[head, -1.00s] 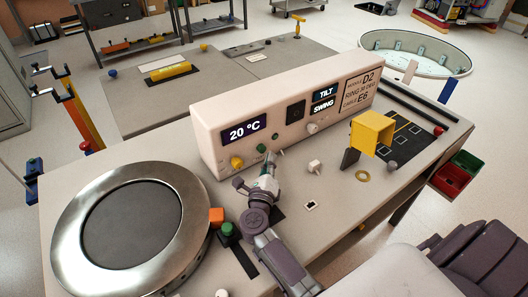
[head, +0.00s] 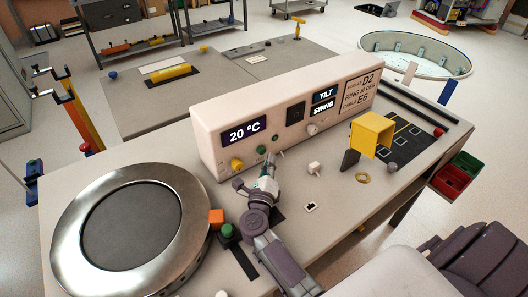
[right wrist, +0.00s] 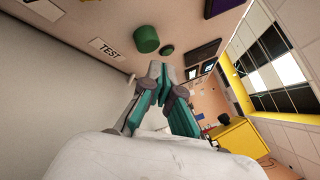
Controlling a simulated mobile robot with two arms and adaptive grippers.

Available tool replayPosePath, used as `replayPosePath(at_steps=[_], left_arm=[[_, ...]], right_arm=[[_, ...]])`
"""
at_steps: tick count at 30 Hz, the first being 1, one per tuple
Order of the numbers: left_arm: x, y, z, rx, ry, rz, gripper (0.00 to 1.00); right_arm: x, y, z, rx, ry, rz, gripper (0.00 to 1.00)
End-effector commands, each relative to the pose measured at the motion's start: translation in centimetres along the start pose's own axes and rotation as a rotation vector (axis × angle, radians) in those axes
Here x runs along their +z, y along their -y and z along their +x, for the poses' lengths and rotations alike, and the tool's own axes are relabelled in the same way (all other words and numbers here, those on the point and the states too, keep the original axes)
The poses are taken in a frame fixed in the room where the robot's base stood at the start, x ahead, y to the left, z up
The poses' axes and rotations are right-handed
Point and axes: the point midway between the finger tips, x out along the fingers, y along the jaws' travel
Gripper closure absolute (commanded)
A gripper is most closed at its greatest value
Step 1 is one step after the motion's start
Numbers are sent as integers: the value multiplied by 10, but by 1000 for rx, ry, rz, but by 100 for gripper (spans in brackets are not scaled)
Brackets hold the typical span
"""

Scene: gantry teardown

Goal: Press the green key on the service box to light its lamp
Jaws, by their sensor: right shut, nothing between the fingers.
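The service box (head: 215,160) is a long pale pink housing on the bench, with a 20 °C display. Its green key (head: 261,149) sits below the display; in the right wrist view it is a green cylinder (right wrist: 145,38) standing out from the panel, beside a TEST label (right wrist: 108,50). A dark green round lamp (head: 275,136) is beside the key and looks unlit; it also shows in the wrist view (right wrist: 166,50). My right gripper (head: 268,170) is shut and empty, in front of the panel just below the key. Its fingertips appear apart from the key. My left gripper is not in view.
A yellow knob (head: 237,163) is left of the key, and a toggle (head: 281,154) is close to its right. A large round metal ring (head: 70,235) fills the bench's left.

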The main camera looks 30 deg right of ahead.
Motion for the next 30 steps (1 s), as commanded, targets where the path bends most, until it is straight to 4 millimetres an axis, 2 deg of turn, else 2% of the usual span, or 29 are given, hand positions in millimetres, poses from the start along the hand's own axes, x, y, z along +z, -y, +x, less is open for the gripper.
replayPosePath(at_steps=[30], left_arm=[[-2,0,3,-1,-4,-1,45]], right_arm=[[5,-4,6,0,0,0,100]])
